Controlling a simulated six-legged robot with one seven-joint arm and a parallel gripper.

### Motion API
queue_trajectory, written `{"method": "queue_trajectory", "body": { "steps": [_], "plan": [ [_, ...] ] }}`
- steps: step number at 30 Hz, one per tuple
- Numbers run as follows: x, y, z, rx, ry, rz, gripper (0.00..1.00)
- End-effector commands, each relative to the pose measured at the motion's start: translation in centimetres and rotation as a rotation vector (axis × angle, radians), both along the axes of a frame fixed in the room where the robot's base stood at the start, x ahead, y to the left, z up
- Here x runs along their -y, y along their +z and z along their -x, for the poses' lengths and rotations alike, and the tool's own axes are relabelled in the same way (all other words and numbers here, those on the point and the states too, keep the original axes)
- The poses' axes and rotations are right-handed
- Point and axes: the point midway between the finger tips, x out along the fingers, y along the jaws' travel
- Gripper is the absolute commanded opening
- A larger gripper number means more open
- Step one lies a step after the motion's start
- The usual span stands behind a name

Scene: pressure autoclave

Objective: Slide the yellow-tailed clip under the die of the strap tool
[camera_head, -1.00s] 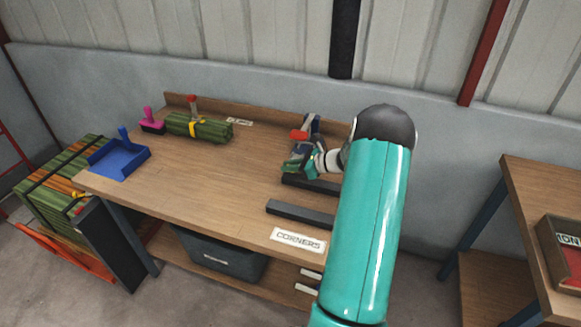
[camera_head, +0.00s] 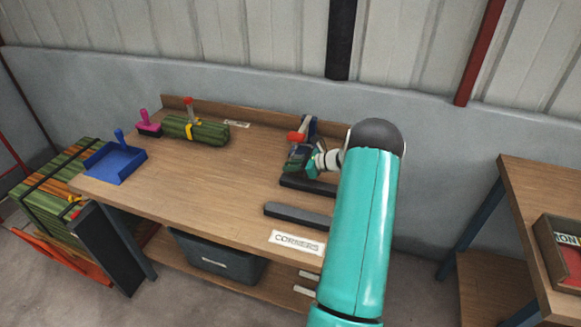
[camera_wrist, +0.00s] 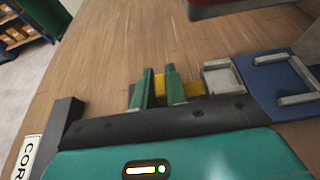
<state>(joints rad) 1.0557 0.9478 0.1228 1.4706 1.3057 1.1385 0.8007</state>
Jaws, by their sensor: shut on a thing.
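The clip is a small metal piece (camera_wrist: 222,77) with a yellow tail (camera_wrist: 194,89), seen in the wrist view. My gripper (camera_wrist: 158,88) has its green fingers shut on the yellow tail, with the metal part sticking out to the right. The strap tool has a blue base (camera_wrist: 268,90) with metal brackets just right of the clip; the clip's end is close to the base's left edge. A red part hangs above at the top. In the head view the strap tool (camera_head: 297,136) stands at the back right of the bench, just behind my gripper (camera_head: 298,158). The clip is not clear there.
Black bars (camera_head: 297,215) lie on the bench (camera_head: 220,190) in front of my gripper. A strapped green bundle (camera_head: 208,133), a pink-handled stamp (camera_head: 148,124) and a blue tray (camera_head: 115,165) are at the left. The bench middle is clear.

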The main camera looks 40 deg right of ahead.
Motion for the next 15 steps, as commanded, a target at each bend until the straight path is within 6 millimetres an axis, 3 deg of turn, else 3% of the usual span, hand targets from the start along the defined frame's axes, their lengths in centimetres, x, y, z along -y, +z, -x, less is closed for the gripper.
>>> {"method": "queue_trajectory", "body": {
  "steps": [15],
  "plan": [
    [2.0,-0.7,-1.0,-0.002,-0.001,0.001,0.0]
  ]
}}
